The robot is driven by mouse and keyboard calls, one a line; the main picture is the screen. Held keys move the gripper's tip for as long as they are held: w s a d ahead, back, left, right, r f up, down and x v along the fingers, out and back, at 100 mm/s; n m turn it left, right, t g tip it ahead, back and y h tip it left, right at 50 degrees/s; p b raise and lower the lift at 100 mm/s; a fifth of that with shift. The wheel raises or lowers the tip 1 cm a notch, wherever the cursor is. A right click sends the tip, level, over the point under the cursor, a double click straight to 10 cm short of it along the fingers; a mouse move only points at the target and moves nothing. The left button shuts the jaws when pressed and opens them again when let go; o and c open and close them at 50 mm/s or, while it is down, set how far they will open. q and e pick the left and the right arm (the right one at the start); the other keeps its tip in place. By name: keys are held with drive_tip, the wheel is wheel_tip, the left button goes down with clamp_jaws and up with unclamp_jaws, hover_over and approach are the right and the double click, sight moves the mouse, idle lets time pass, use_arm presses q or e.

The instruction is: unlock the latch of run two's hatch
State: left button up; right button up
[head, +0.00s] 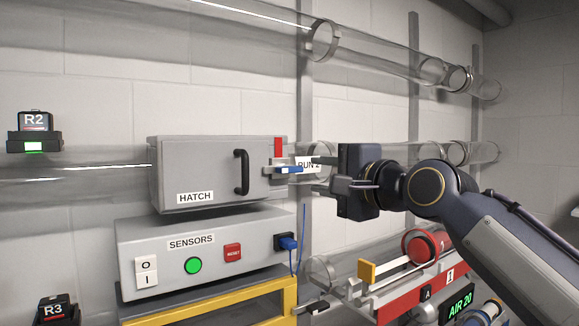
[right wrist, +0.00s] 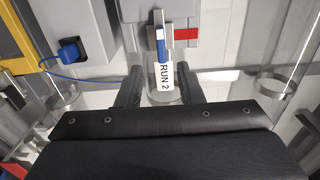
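The grey box marked HATCH (head: 215,188) has a black handle (head: 241,172) on its front. On its right side is the latch with a blue lever (head: 290,170) and a red piece (head: 278,147). A white RUN 2 tag (head: 307,163) is beside the lever. In the right wrist view the blue lever (right wrist: 160,42) lies ahead of my fingers, with the RUN 2 tag (right wrist: 164,77) between the fingertips in the picture. My right gripper (head: 322,174) is open, just right of the latch; I cannot tell whether it touches anything. My left gripper is not in view.
The SENSORS box (head: 205,250) with a blue plug (head: 289,242) and cable stands below the hatch, over a yellow frame (head: 220,306). Clear tubes (head: 370,50) run along the wall. A red cylinder on a rail (head: 425,247) is below my right arm.

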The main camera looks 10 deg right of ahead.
sight(293, 170)
drive_tip(key=p+x, duration=0.3)
drive_tip(key=x, duration=0.3)
drive_tip(key=shift+a+r, duration=0.1)
drive_tip(key=shift+r, duration=0.1)
drive_tip(key=shift+w+a+p, duration=0.3)
drive_tip(key=shift+w+p, duration=0.15)
drive_tip(key=shift+w, duration=0.1)
drive_tip(key=shift+f, duration=0.1)
clamp_jaws()
